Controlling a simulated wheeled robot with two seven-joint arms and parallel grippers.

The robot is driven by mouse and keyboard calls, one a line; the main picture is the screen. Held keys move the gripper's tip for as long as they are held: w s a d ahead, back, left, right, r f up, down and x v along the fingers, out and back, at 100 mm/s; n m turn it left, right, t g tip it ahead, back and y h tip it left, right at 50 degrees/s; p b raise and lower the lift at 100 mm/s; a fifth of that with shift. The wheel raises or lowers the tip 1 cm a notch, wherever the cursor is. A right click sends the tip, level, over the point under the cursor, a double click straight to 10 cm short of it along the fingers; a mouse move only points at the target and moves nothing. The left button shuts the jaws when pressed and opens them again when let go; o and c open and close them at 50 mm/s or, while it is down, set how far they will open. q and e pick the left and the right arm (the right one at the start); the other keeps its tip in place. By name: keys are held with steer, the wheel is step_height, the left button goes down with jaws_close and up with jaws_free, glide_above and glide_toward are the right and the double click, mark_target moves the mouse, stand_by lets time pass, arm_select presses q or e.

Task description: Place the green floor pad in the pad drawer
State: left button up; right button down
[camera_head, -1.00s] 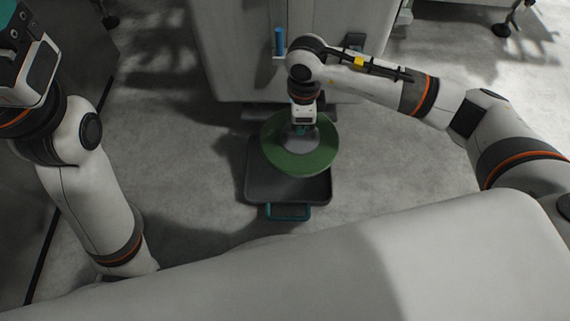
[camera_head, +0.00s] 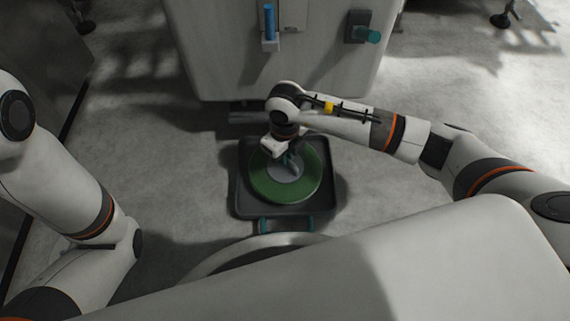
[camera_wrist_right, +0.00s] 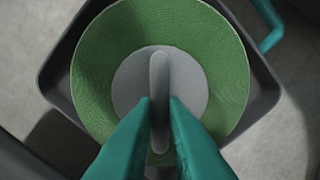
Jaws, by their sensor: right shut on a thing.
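The green floor pad (camera_head: 308,182) is a round disc with a grey hub and a raised grey grip. It is inside the outline of the dark pad drawer (camera_head: 243,207), a shallow tray with a teal handle low in front of the machine. Whether the pad touches the drawer floor I cannot tell. My right gripper (camera_head: 288,160) is above the pad's centre. The right wrist view shows its teal fingers (camera_wrist_right: 159,103) shut on the grey grip of the pad (camera_wrist_right: 105,45), with the drawer rim (camera_wrist_right: 262,98) around it. My left gripper is out of view; only its arm shows.
The pale machine cabinet (camera_head: 225,60) stands just behind the drawer. It carries a blue-handled part (camera_head: 269,22) and a teal knob (camera_head: 368,35) on its front. Grey floor is open on both sides of the drawer.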

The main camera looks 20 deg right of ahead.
mark_target(293, 182)
step_height(293, 182, down, 3)
steer(key=shift+f+b, duration=0.1)
steer(key=shift+b, duration=0.85)
steer(key=shift+r, duration=0.2)
steer(key=c, duration=1.9)
jaws_free()
steer(key=shift+f, duration=0.2)
steer(key=o, duration=0.4)
steer(key=shift+o, duration=0.2)
